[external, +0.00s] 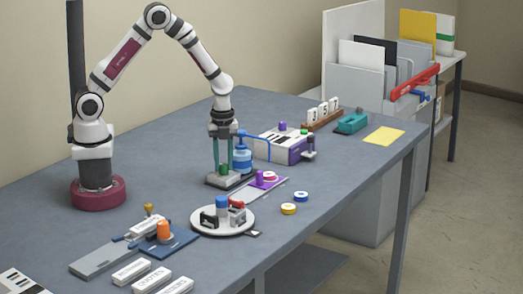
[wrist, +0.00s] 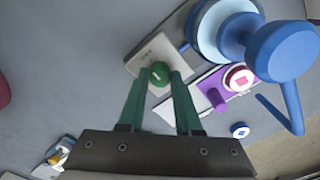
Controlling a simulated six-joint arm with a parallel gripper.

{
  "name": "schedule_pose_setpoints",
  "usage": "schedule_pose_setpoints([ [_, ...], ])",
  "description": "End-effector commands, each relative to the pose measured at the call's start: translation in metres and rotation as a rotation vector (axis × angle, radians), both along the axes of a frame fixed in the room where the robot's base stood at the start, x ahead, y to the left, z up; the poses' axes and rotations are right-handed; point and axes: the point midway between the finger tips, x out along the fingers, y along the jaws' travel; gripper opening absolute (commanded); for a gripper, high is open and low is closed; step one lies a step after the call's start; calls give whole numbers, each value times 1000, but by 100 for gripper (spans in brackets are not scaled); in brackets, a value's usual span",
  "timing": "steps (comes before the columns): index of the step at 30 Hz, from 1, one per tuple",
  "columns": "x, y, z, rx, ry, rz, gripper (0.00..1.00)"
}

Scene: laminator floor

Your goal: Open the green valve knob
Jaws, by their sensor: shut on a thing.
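The green valve knob (wrist: 158,76) is a small round cap with a pale mark on top, on a light grey plate (wrist: 148,50). My gripper (wrist: 160,84) points down with its two green fingers on either side of the knob, shut on it. In the external view my gripper (external: 223,168) stands over the dark base (external: 217,182), and the knob (external: 225,170) shows between the fingertips. The fingers hide part of the knob's sides. How far the knob is turned cannot be told.
A blue bottle-shaped thing with a spout (external: 242,158) stands close on the right of my gripper. Bare table lies to the left.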

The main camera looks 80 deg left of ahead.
Motion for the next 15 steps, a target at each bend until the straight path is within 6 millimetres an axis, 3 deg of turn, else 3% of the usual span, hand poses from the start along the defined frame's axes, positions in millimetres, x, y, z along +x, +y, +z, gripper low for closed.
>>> schedule_pose_setpoints([
  [1,0,0,0,0,-1,-1,36],
  [6,0,0,0,0,0,0,63],
  [15,1,0,3,0,-2,1,63],
])
